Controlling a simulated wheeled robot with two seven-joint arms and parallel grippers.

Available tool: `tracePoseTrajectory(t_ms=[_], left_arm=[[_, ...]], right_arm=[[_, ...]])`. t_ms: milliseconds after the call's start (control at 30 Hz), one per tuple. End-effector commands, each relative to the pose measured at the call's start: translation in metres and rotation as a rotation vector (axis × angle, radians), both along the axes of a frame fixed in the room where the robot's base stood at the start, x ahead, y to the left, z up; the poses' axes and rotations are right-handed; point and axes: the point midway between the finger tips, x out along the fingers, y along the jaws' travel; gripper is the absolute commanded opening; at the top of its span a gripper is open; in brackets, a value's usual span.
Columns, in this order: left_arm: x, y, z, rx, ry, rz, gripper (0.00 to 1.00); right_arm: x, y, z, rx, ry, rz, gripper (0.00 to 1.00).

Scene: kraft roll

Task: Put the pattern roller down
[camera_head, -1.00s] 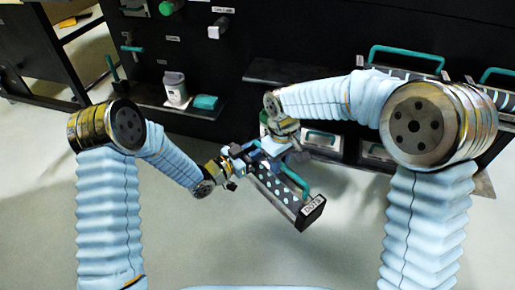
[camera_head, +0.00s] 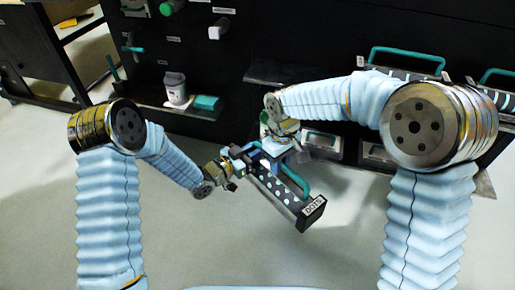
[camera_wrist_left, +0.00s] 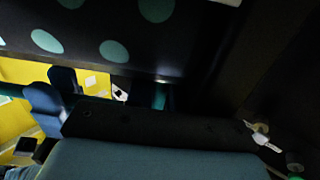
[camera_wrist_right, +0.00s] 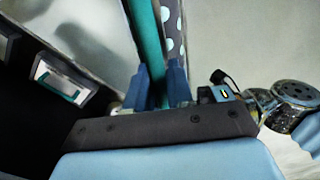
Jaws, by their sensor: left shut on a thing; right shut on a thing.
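The pattern roller (camera_head: 275,193) is black with pale dots, a "DOTS" label on its near end plate and a teal handle (camera_head: 294,180). It is held in the air, slanting down to the right in the head view. My right gripper (camera_head: 280,152) is shut on the teal handle, which runs between its blue fingers in the right wrist view (camera_wrist_right: 160,78). My left gripper (camera_head: 238,158) is shut at the roller's far left end.
A black wall unit stands behind. Its shelf (camera_head: 150,98) holds a white container (camera_head: 175,88) and a teal block (camera_head: 207,102). Another dotted roller with a teal handle (camera_head: 408,54) sits on the right rack. The pale floor in front is clear.

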Motion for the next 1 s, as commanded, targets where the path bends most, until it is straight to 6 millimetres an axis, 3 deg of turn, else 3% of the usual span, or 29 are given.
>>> tracePoseTrajectory(t_ms=[33, 400, 433, 600, 1000], left_arm=[[-0.0064, -0.0095, 0.0033, -0.008, -0.005, -0.026, 0.0], [-0.0065, -0.0095, 0.0032, -0.008, -0.004, -0.026, 0.0], [-0.0061, -0.0101, 0.0059, -0.014, -0.007, -0.027, 0.0], [-0.0041, -0.0075, 0.0051, -0.011, -0.007, -0.02, 0.0], [-0.002, -0.0046, 0.0041, -0.008, -0.005, -0.012, 0.0]], right_arm=[[0.0043, 0.0035, 0.0028, 0.011, -0.017, 0.001, 0.0], [0.0042, 0.0037, 0.0027, 0.011, -0.017, 0.001, 0.0], [0.0042, 0.0037, 0.0031, 0.011, -0.017, 0.001, 0.24], [0.003, 0.0025, 0.0023, 0.008, -0.012, 0.001, 0.5], [0.0021, 0.0015, 0.0077, 0.005, -0.009, 0.0, 0.51]])
